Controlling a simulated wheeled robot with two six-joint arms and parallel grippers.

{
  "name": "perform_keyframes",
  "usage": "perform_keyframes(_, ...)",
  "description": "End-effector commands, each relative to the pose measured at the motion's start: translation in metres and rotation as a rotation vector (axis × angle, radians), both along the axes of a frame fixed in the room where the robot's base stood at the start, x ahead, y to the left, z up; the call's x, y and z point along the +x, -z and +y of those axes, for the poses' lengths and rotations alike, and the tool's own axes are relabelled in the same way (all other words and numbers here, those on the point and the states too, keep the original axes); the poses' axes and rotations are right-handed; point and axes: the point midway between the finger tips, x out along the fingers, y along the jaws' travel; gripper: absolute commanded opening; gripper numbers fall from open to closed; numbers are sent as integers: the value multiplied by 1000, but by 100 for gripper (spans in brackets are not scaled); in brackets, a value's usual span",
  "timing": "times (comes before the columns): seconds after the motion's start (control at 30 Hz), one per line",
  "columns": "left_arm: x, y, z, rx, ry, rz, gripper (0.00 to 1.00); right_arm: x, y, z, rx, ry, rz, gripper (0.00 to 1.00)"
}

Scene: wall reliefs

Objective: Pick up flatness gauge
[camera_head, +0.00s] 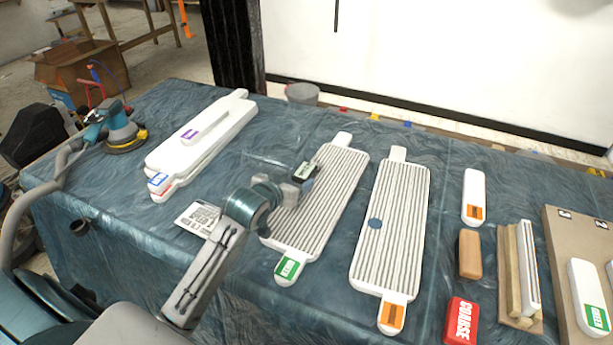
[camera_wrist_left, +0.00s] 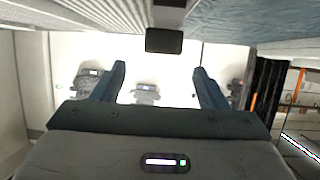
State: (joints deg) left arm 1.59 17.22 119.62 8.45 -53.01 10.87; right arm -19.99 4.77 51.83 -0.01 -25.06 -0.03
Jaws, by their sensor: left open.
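A small dark block with a pale top (camera_head: 305,171), which I take for the flatness gauge, is at the upper left part of a ribbed white panel (camera_head: 325,195). In the left wrist view the dark block (camera_wrist_left: 164,40) shows beyond my fingers, roughly centred between them and apart from them. My left gripper (camera_head: 291,186) is just on the near left side of the block, low over the panel; its fingers are hard to make out there. In the left wrist view my left gripper (camera_wrist_left: 160,72) has its two blue fingers spread with nothing between them. My right gripper is not in view.
A second ribbed panel (camera_head: 405,205) lies to the right, with a round blue disc (camera_head: 375,224) on it. Stacked white panels (camera_head: 215,135) and a sander (camera_head: 122,130) are at left. Sanding blocks, including a red one (camera_head: 460,320), crowd the right. Blue cloth (camera_head: 150,250) is bare at front left.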

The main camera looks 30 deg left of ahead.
Motion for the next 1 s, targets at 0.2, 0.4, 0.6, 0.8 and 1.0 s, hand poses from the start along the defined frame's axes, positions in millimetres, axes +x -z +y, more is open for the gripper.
perform_keyframes(0.2, 21, 8, 0, 0, 0, 1, 67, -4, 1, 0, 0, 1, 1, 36)
perform_keyframes(0.4, 40, 18, 2, -1, -1, 3, 67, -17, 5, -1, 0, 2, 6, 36)
perform_keyframes(0.6, 63, 29, 3, 0, 0, 1, 67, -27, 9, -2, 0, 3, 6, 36)
perform_keyframes(0.8, 67, 32, 3, 2, 0, 2, 67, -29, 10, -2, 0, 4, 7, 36)
perform_keyframes(1.0, 67, 32, 3, 2, 0, 2, 48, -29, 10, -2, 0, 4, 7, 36)
